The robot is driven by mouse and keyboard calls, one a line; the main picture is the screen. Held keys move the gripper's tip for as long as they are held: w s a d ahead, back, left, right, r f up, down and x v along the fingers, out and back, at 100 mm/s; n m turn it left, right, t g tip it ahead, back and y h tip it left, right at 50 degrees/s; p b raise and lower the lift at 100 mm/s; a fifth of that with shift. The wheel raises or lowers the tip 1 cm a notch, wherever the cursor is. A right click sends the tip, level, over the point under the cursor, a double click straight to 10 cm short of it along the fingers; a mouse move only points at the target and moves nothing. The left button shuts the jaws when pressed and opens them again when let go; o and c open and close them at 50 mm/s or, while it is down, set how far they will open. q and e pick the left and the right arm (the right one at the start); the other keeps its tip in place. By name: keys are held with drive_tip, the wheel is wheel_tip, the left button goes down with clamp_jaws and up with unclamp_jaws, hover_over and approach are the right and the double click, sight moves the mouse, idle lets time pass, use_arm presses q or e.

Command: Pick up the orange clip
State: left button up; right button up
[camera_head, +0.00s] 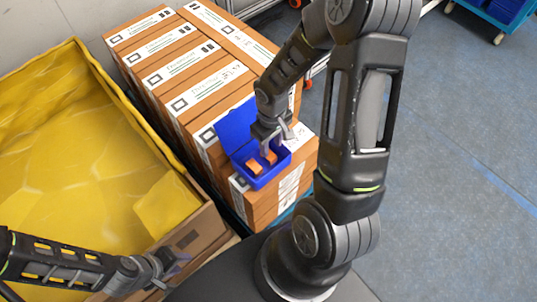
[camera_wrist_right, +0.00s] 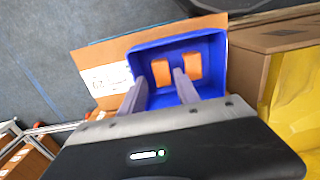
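Two small orange pieces lie in an open blue box; they look alike, and I cannot tell which is the named clip. In the head view one orange piece (camera_head: 254,167) is left of the other (camera_head: 271,157). The right wrist view shows a left piece (camera_wrist_right: 161,72) and a right piece (camera_wrist_right: 192,66). My right gripper (camera_head: 267,152) reaches down into the box. Its fingers (camera_wrist_right: 160,80) are apart, one on each side of the left piece in the wrist view, with no visible grip. My left gripper (camera_head: 176,268) is open and empty at the lower left.
The blue box (camera_head: 282,174) stands with its lid raised on stacked brown cartons (camera_head: 205,88). A large crate lined with yellow (camera_head: 80,140) is at the left. Open blue floor (camera_head: 450,160) lies at the right.

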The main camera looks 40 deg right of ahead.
sight(271, 156)
drive_tip(key=shift+f, duration=2.6)
drive_tip(key=shift+c, duration=0.6)
clamp_jaws()
